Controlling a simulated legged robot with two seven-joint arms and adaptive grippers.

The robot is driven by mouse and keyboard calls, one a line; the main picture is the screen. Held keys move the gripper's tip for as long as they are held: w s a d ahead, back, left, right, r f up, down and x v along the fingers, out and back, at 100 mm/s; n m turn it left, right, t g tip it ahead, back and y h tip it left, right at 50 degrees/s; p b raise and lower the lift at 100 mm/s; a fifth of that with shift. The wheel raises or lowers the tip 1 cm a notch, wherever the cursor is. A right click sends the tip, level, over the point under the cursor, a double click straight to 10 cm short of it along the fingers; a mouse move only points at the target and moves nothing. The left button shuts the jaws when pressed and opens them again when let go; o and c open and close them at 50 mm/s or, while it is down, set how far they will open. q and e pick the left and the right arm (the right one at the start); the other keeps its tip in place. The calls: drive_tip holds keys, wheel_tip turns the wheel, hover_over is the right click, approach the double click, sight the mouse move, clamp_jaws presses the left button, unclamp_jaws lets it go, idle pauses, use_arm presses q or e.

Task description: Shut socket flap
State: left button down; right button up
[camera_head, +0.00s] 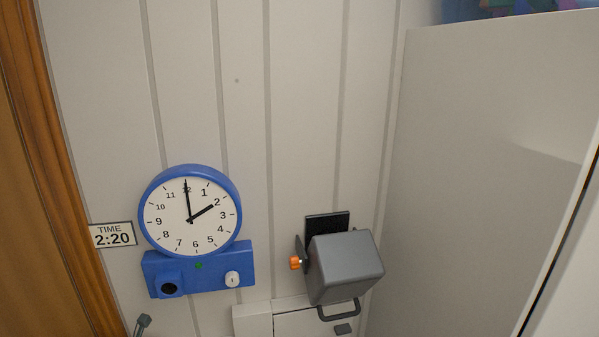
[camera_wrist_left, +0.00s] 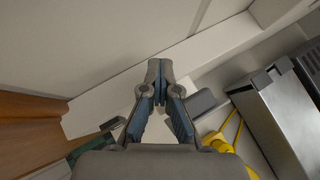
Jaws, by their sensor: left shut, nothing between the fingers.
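A grey box-shaped cover (camera_head: 345,268) stands out from the wall at lower right in the head view. A black plate (camera_head: 327,223) shows behind its top, and an orange knob (camera_head: 296,263) is on its left side. I cannot tell which of these parts is the socket flap or how far open it is. My left gripper (camera_head: 143,321) shows only as a small grey tip at the bottom edge, well left of and below the cover. In the wrist view the left gripper (camera_wrist_left: 160,90) has its fingertips together and empty. My right gripper is out of view.
A blue-rimmed clock (camera_head: 190,215) on a blue base (camera_head: 199,270) hangs between gripper and cover. A sign (camera_head: 112,235) reads 2:20. A wooden door frame (camera_head: 60,180) is left; a tall pale panel (camera_head: 490,170) is right. A yellow cable (camera_wrist_left: 222,140) lies right of the wrist.

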use_arm(q)
drive_tip(key=shift+s+d, duration=0.1)
drive_tip(key=shift+d, duration=0.35)
drive_tip(key=shift+s+d+f+b, duration=0.25)
drive_tip(key=shift+s+d+b, duration=0.5)
drive_tip(key=shift+s, duration=0.25)
drive_tip(key=shift+s+d, duration=0.1)
drive_tip(key=shift+s, duration=0.25)
drive_tip(key=shift+s+f+b, duration=0.25)
drive_tip(key=shift+s+b, duration=0.1)
drive_tip(key=shift+b, duration=0.05)
drive_tip(key=a+f+v, duration=0.1)
drive_tip(key=v, duration=1.2)
drive_tip(key=shift+s+b, duration=0.25)
drive_tip(key=shift+b, duration=0.1)
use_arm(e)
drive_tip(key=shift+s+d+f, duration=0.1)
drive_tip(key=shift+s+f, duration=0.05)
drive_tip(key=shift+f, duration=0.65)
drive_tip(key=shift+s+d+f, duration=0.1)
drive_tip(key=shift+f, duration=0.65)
